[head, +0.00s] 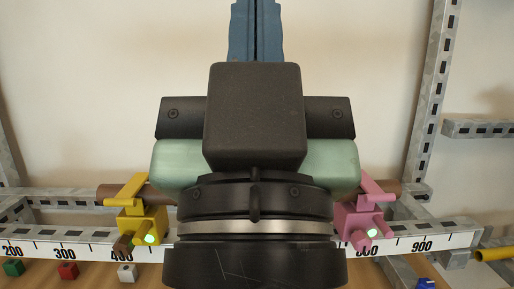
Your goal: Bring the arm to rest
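My gripper (255,30) is in the middle of the head view, seen from behind, with its black and pale green body large in front of the cart. Its blue fingers point up to the top edge of the picture, side by side with only a thin dark seam between them. They look shut, with nothing visible between them. The wall is behind them. The fingertips are at or beyond the top edge.
A yellow clamp (143,222) and a pink clamp (359,221), both with green lights, sit on a numbered rail (80,249). Brown pipe (407,191) shows beside both. Green (14,268), red (67,270), white (127,272) and blue (426,284) pieces lie below. A metal post (431,110) stands right.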

